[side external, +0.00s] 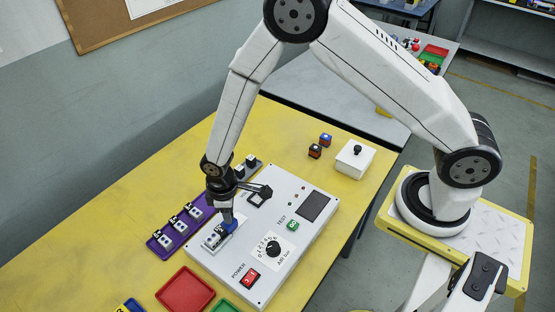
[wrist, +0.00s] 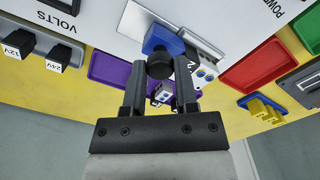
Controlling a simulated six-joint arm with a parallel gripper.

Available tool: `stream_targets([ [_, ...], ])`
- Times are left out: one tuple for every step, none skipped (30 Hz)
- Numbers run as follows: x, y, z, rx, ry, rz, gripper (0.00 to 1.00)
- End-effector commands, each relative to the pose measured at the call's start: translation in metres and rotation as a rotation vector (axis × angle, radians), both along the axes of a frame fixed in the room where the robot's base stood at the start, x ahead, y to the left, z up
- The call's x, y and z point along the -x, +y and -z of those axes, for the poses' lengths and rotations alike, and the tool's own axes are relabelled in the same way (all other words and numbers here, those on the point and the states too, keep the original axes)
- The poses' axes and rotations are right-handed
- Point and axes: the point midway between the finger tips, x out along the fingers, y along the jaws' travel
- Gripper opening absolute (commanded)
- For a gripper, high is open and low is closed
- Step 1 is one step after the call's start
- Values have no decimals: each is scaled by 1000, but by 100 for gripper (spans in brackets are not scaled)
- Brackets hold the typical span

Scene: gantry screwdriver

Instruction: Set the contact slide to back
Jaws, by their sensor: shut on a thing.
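The contact slide is a blue carriage (side external: 231,224) with a black knob, on a pale metal track (side external: 240,217) set in the white test panel (side external: 262,292). In the wrist view the blue carriage (wrist: 160,40) sits on the track plate (wrist: 196,38). My gripper (side external: 227,214) is down at the slide; in the wrist view its two fingers (wrist: 160,75) are shut on the black knob (wrist: 160,66). A white block with blue sockets (wrist: 203,76) is beside the carriage, at the track's near-left end in the side view. The fingers partly hide the slide in the side view.
A purple tray (side external: 154,246) with several small modules lies left of the panel. A red tray (side external: 185,290) is in front. The panel carries a dial (side external: 272,248), a red power switch (side external: 250,277) and a dark display (side external: 314,206). A white box (side external: 354,160) stands behind.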

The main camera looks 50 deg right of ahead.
Motion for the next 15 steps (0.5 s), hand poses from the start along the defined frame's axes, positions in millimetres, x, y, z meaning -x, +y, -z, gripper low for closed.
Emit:
stream_targets([
  [-1, 0, -1, -1, -1, 0, 0],
  [-1, 0, -1, -1, -1, 0, 0],
  [-1, 0, -1, -1, -1, 0, 0],
  [-1, 0, -1, -1, -1, 0, 0],
  [-1, 0, -1, -1, -1, 0, 0],
  [-1, 0, -1, -1, -1, 0, 0],
  [-1, 0, -1, -1, -1, 0, 0],
  [-1, 0, -1, 0, -1, 0, 0],
  [-1, 0, -1, 0, -1, 0, 0],
  [-1, 0, -1, 0, -1, 0, 0],
  [-1, 0, -1, 0, -1, 0, 0],
  [-1, -1, -1, 0, -1, 0, 0],
  [-1, -2, -1, -1, -1, 1, 0],
  [-1, -3, -1, -1, -1, 2, 0],
  [-1, -7, -1, -1, -2, 2, 0],
])
